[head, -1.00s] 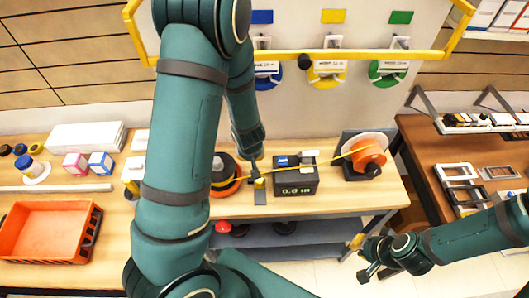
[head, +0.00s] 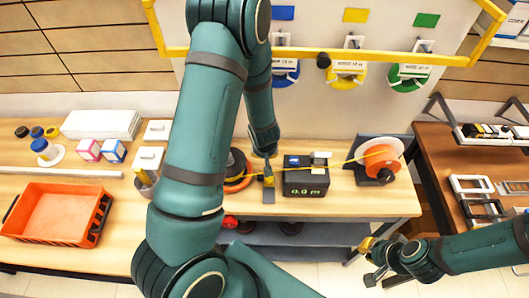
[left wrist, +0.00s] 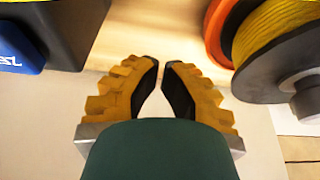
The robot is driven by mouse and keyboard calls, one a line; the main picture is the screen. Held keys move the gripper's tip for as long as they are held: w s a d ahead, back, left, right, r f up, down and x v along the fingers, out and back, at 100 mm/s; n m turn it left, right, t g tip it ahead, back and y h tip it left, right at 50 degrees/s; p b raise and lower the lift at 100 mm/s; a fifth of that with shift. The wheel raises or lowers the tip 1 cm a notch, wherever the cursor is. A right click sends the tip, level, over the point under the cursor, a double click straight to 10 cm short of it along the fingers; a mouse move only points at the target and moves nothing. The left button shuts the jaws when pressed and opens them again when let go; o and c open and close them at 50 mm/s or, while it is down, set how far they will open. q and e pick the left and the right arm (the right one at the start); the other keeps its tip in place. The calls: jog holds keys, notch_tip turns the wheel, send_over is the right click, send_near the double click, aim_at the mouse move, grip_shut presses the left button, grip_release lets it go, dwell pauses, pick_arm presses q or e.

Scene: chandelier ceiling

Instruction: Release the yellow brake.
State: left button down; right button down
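On the back panel, a yellow spool (head: 345,79) hangs under a yellow tag (head: 356,15), with a white bracket and label at its top. A black knob (head: 323,60) shows at its upper left, by the yellow rail. Which part is the yellow brake I cannot tell for sure. My left gripper (head: 268,179) is low over the bench, between a dark reel and a black meter box. In the left wrist view its fingers (left wrist: 161,65) are slightly apart with nothing visible between them. My right gripper (head: 368,262) hangs before the bench at right, away from the panel; its opening is unclear.
A yellow rail (head: 300,53) crosses before the panel. Blue (head: 285,73) and green (head: 410,79) spools flank the yellow one. On the bench are the meter box (head: 306,178), an orange reel (head: 381,160) with yellow line, and an orange bin (head: 58,213).

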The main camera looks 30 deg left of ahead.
aim_at(266, 179)
pick_arm(q)
jog(key=x, duration=0.5)
jog(key=shift+f+b, duration=0.35)
jog(key=shift+b, duration=0.05)
jog(key=shift+s+d, duration=0.35)
jog(key=shift+s, duration=0.25)
jog(key=shift+s+d, duration=0.4)
jog(key=shift+s, duration=0.25)
jog(key=shift+s+d, duration=0.25)
jog(key=shift+s, duration=0.1)
jog(key=shift+s, duration=0.1)
